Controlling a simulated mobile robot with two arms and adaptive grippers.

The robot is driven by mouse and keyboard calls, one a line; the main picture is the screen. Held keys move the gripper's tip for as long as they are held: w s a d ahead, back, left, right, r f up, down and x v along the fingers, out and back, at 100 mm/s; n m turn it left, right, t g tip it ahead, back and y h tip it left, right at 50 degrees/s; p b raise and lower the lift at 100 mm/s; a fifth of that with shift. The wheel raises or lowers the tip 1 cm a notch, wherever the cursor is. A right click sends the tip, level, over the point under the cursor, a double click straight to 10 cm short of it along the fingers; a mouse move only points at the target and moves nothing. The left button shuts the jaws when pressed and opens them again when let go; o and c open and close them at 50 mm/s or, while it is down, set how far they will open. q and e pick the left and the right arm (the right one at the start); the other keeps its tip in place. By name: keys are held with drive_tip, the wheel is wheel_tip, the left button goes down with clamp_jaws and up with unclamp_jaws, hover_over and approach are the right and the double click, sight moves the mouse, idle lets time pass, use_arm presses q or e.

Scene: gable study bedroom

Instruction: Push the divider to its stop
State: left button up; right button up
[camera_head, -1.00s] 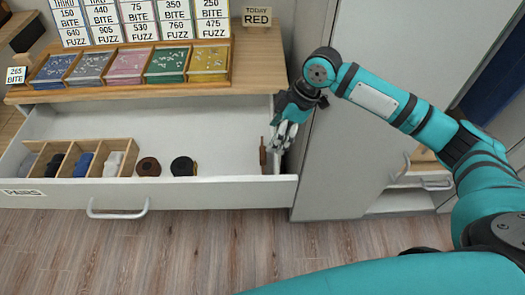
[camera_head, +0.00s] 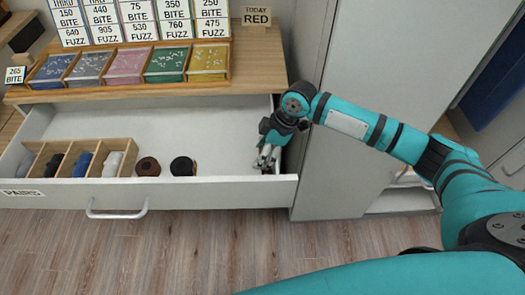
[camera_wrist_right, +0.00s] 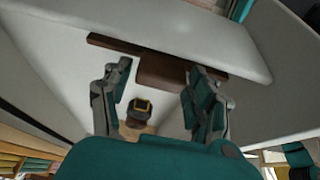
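The divider (camera_wrist_right: 163,72) is a dark brown wooden piece with a long bar and a block, in the right part of the open drawer (camera_head: 225,193). In the head view it is almost wholly hidden by my right gripper (camera_head: 265,164). In the wrist view my right gripper (camera_wrist_right: 156,82) has its two fingers spread, with the divider's block between and just beyond the tips. Whether they touch it I cannot tell. My left gripper is not in view.
A black roll (camera_head: 183,166) and a brown roll (camera_head: 148,166) lie in the drawer left of the gripper. A wooden compartment box (camera_head: 126,158) with rolled pairs stands further left. The drawer's back middle is clear. A grey cabinet (camera_head: 370,90) stands close on the right.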

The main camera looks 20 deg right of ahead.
clamp_jaws()
drive_tip(key=a, duration=0.2)
drive_tip(key=w+a+p, duration=0.1)
drive_tip(key=a, duration=0.4)
drive_tip(key=shift+w+r, duration=0.15)
drive_tip(key=shift+w, duration=0.25)
drive_tip(key=w+a, duration=0.1)
drive_tip(key=a, duration=0.2)
drive_tip(key=w+a, duration=0.1)
drive_tip(key=a, duration=0.3)
drive_tip(key=w+a, duration=0.1)
drive_tip(key=a, duration=0.3)
drive_tip(key=shift+w, duration=0.15)
drive_tip(key=shift+o, duration=1.8)
unclamp_jaws()
drive_tip(key=shift+d, duration=0.1)
drive_tip(key=v, duration=1.1)
drive_tip(key=shift+d+r, duration=0.25)
drive_tip(key=shift+r, duration=0.05)
